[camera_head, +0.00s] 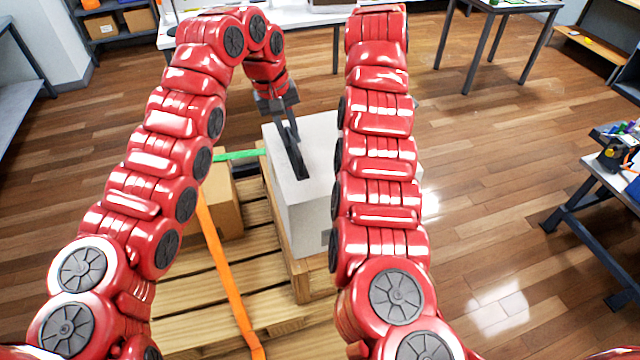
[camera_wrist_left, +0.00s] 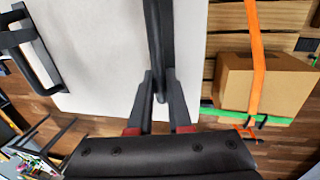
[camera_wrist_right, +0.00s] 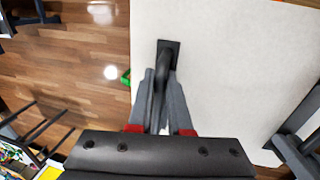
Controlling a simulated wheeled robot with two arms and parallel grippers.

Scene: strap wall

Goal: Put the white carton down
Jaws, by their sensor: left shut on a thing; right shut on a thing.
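The white carton (camera_head: 300,215) is upright over the right part of the wooden pallet (camera_head: 185,300); I cannot tell whether it rests on it. My left gripper (camera_head: 290,140) is at the carton's top, shut on a black handle (camera_wrist_left: 160,30). In the left wrist view the carton (camera_wrist_left: 95,60) lies under the left gripper (camera_wrist_left: 159,75). In the right wrist view my right gripper (camera_wrist_right: 161,75) is shut on another black handle (camera_wrist_right: 168,46) against the carton (camera_wrist_right: 235,70). My right arm hides this gripper and the carton's right part in the head view.
A brown cardboard box (camera_head: 222,205) stands on the pallet left of the carton. An orange strap (camera_head: 222,265) runs over the pallet, and a green strap (camera_head: 235,156) lies behind the box. Tables stand at the back and right (camera_head: 610,175). Wooden floor right of the pallet is clear.

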